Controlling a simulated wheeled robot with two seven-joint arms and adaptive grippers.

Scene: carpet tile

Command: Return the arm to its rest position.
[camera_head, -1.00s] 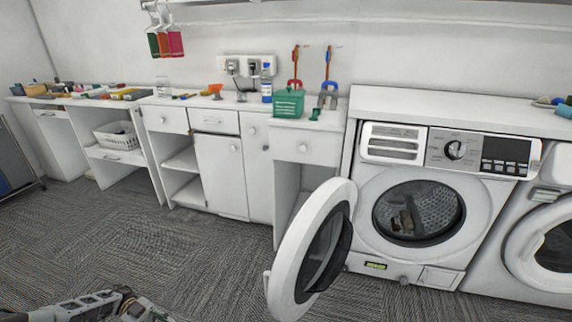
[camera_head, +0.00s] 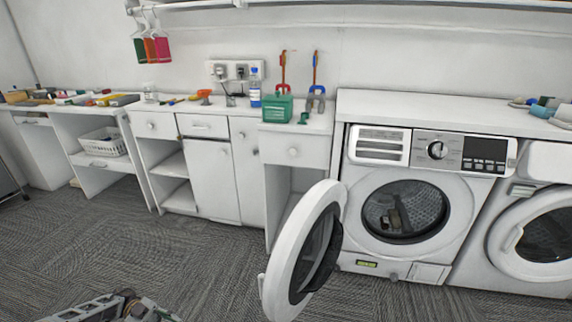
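Part of one of my arms (camera_head: 112,308) shows at the bottom left edge of the head view, low over the carpet. No gripper fingers can be made out on it. My other arm is out of view. The arm in view is apart from the furniture and the washing machine (camera_head: 372,256). The washer's round door (camera_head: 335,197) stands wide open to the left, and a small brownish item (camera_head: 394,218) lies in the drum.
A second washer (camera_head: 550,245) stands at the right. White cabinets (camera_head: 209,180) and a counter with a green basket (camera_head: 277,109), a bottle (camera_head: 254,88) and tools line the wall. A white basket (camera_head: 103,143) sits on a left shelf. The carpet in front is clear.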

